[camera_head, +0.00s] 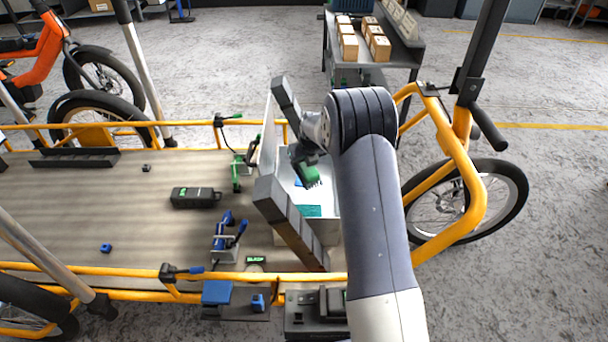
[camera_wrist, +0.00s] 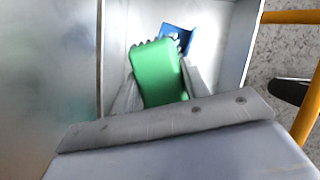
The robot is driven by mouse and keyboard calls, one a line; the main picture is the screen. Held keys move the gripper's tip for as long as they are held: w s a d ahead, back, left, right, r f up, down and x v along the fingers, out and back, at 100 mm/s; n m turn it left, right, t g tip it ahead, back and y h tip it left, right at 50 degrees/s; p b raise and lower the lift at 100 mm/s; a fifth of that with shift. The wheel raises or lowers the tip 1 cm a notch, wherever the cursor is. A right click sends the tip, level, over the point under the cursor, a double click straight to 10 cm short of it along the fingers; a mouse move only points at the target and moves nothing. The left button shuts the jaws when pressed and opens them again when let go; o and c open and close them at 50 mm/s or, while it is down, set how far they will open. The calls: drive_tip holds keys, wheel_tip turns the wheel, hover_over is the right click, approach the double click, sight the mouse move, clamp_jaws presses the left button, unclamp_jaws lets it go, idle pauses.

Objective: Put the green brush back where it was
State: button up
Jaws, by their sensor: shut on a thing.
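The green brush (camera_head: 312,176) is held by my gripper (camera_head: 304,158) above the open light-grey box (camera_head: 322,230) at the right end of the cargo bed. In the wrist view the green brush (camera_wrist: 158,72) shows as a green body with a toothed edge. My gripper (camera_wrist: 162,90) has a finger on each side of it, shut on it. Inside the box, a blue item (camera_wrist: 178,38) lies beyond the brush. A teal flat item (camera_head: 311,210) also lies in the box. I cannot tell whether the brush touches the box floor.
Dark grey lids or flaps (camera_head: 290,225) stand along the box's left side. A black case (camera_head: 195,197), a blue clamp-like tool (camera_head: 229,232) and a green tool (camera_head: 237,175) sit on the wooden bed (camera_head: 80,205). Yellow rails (camera_head: 120,295) edge the bed. A table with wooden boxes (camera_head: 372,65) stands behind.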

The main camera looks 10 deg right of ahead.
sight(310, 170)
drive_tip(key=shift+f+b, duration=0.55)
drive_tip(key=shift+f, duration=1.3)
drive_tip(key=shift+f, duration=0.6)
drive_tip(key=o, duration=1.1)
drive_tip(key=shift+r, duration=0.35)
drive_tip(key=p+v, duration=0.4)
drive_tip(key=v, duration=0.8)
drive_tip(key=shift+r, duration=0.3)
